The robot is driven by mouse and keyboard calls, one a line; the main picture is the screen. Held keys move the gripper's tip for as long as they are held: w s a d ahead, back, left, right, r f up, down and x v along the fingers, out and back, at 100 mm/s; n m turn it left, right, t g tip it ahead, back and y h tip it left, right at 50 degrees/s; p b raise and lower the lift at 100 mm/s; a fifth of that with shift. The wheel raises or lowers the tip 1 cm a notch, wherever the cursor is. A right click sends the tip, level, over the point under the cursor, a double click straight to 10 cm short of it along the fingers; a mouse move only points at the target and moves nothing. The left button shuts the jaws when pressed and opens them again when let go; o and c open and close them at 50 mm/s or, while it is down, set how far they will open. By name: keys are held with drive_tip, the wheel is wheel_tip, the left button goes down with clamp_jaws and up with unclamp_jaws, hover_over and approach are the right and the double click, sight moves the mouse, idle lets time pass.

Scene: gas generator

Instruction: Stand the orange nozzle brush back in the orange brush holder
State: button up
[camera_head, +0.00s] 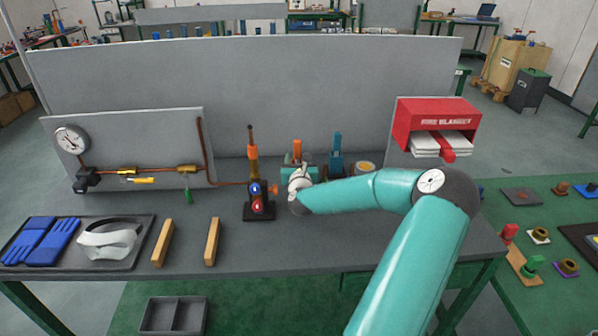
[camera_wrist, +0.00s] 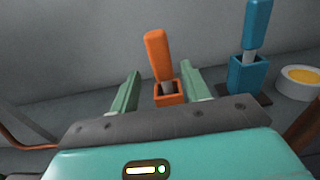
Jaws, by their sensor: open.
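The orange nozzle brush (camera_wrist: 157,50) stands in the orange brush holder (camera_wrist: 170,99) in the wrist view, its grey shaft going into the holder's top. The brush looks slightly tilted to the left there. My gripper (camera_wrist: 160,69) is open, one finger to each side of the brush and holder in that view. I cannot tell whether either finger touches them. In the head view the top of the orange brush (camera_head: 297,147) shows above my gripper (camera_head: 294,163). The arm end hides the holder there.
A blue brush (camera_head: 337,143) in a blue holder (camera_wrist: 249,74) stands to the right, with a round tin (camera_head: 365,168) beyond it. A black stand (camera_head: 258,203) with red and blue buttons is to the left. A grey panel (camera_head: 250,80) rises behind.

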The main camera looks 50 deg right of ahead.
drive_tip(key=v, duration=0.7)
drive_tip(key=shift+s+a, duration=0.15)
idle(0.3)
